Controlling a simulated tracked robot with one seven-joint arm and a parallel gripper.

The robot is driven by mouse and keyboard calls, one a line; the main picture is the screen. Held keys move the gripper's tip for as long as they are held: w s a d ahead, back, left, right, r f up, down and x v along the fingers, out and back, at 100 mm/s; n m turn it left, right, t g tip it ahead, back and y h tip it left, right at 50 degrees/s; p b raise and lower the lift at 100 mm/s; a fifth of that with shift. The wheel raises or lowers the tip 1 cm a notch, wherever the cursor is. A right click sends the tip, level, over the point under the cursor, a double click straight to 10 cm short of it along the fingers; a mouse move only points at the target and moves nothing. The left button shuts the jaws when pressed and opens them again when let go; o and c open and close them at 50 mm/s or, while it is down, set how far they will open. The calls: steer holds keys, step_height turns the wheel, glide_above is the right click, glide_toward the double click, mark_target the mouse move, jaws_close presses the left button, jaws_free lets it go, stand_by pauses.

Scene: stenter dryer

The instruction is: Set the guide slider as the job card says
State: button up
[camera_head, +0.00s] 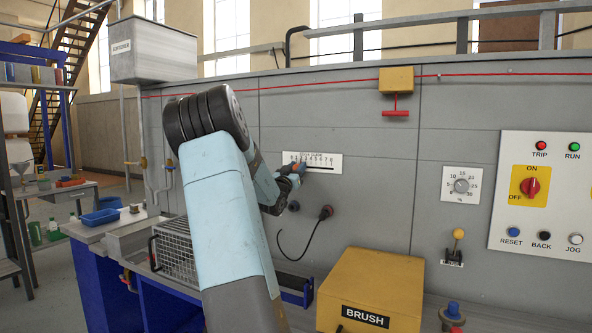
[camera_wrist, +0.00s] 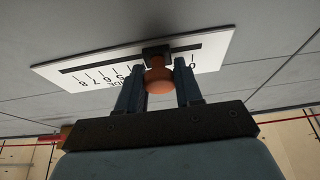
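The guide slider is a white scale plate (camera_head: 322,163) on the grey machine wall, with numbers up to 8 and a dark slot. In the wrist view the plate (camera_wrist: 72,72) appears upside down, with 0 at the right and 8 at the left. Its orange knob (camera_wrist: 159,80) on a black base sits between 0 and 5; the nearest marks are hidden by the knob and fingers. In the head view my gripper (camera_head: 298,172) reaches the plate's left part. No job card is seen.
To the right are a dial (camera_head: 461,185), a control panel (camera_head: 545,200) and a yellow-tipped lever (camera_head: 457,236). Below are a yellow BRUSH box (camera_head: 370,288) and a dangling cable (camera_head: 310,238). A red pull handle (camera_head: 396,111) hangs on a red line above. A wire cage (camera_head: 178,257) stands left.

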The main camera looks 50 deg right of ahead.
mark_target(316, 163)
jaws_close()
steer(key=s, duration=0.2)
steer(key=s+d, duration=0.1)
steer(key=s, duration=0.2)
steer(key=shift+s+d, duration=0.35)
steer(key=shift+s, duration=0.05)
steer(key=o, duration=0.5)
jaws_free()
steer(key=shift+o, duration=0.2)
